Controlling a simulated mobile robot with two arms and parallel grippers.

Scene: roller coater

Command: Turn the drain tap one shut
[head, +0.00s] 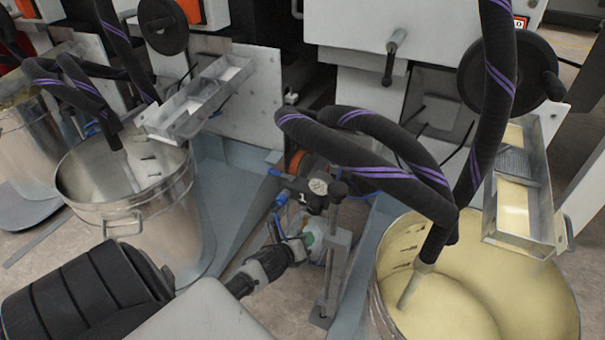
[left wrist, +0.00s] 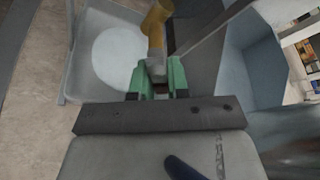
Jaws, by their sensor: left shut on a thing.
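My left gripper (head: 308,240) reaches in from the lower left, low between the two metal buckets in the head view. In the left wrist view its green fingers (left wrist: 157,78) are shut on a small grey part, with a yellow-brown piece rising beyond it. I take this to be drain tap one (left wrist: 155,25). The fingers hide part of the grey piece, and I cannot tell how far the tap is turned. In the head view I cannot make out the tap clearly behind the gripper and stand. My right gripper is not in view.
A nearly empty metal bucket (head: 160,215) stands left; a bucket of cream liquid (head: 385,265) stands right, with dark hoses above. A metal post (head: 336,265) stands close beside my left gripper. In the left wrist view a pale tray (left wrist: 78,40) lies at the upper left.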

